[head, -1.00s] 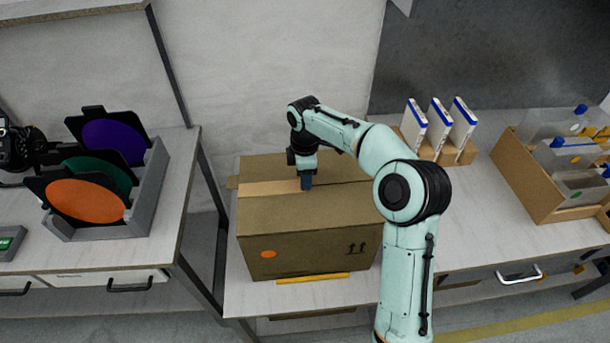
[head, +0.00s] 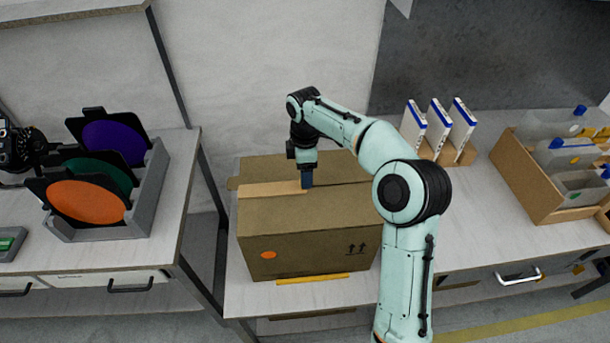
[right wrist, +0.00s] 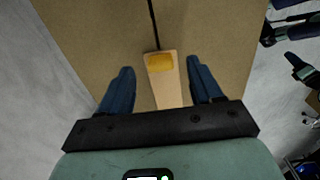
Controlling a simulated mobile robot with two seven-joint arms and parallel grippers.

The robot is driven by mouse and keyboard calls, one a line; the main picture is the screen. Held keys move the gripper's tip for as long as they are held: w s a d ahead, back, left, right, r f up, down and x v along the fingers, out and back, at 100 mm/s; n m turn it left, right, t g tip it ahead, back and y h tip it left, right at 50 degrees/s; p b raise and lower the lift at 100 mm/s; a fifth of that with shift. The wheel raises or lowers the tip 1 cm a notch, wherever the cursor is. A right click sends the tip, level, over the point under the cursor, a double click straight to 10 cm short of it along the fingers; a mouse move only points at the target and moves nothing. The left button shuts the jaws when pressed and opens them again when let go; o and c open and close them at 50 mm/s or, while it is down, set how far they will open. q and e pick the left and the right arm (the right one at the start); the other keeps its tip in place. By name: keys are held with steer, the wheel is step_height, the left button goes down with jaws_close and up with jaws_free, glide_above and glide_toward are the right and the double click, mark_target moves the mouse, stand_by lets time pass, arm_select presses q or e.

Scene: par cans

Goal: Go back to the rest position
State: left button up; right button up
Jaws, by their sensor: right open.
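My right gripper (head: 307,178) is over the top of a closed brown cardboard box (head: 310,235). In the right wrist view its two blue fingers (right wrist: 162,90) are apart with nothing held between them. Below them lie the box top (right wrist: 90,30), its dark seam and a strip of tan tape (right wrist: 167,88) with a yellow patch at its end. I cannot tell how large the gap between fingertips and box is. My left gripper is not in view.
A grey rack (head: 150,195) with coloured round discs stands on the left table. White boxes (head: 438,125) in a wooden holder and a cardboard crate (head: 520,180) of bottles stand to the right. A yellow strip (head: 312,279) lies before the box.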

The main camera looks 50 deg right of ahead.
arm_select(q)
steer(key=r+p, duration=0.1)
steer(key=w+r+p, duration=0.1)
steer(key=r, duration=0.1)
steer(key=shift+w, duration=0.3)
arm_select(e)
step_height(320, 180, up, 10)
steer(key=shift+r, duration=0.25)
